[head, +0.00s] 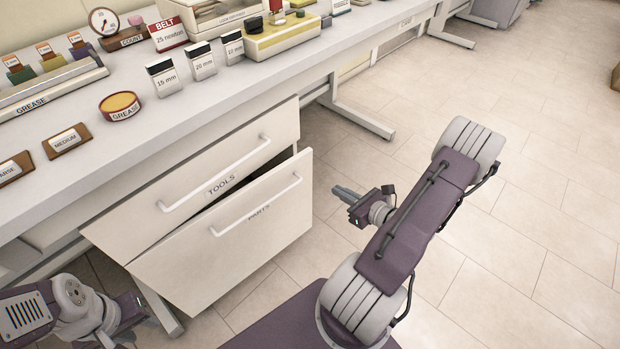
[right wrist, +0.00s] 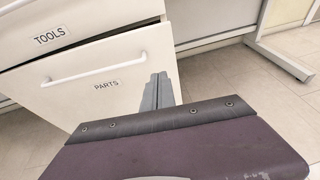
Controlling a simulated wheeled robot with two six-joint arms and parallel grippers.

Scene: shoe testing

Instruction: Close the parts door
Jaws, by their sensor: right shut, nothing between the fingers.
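The white parts door (head: 240,240), labelled PARTS and fitted with a white bar handle, stands ajar below the tools drawer (head: 195,165). Its top edge leans outward and a dark gap shows behind it. In the right wrist view the parts door (right wrist: 110,97) lies beyond my fingers. My right gripper (head: 345,194) is shut and empty, just right of the door's right edge in the head view. Its fingers (right wrist: 157,92) overlap the door's right side in the wrist view; I cannot tell whether they touch. My left gripper (head: 135,308) is low at the left, its fingers unclear.
A table leg foot (head: 355,120) stands on the floor behind the door. The tiled floor (head: 530,200) to the right is clear.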

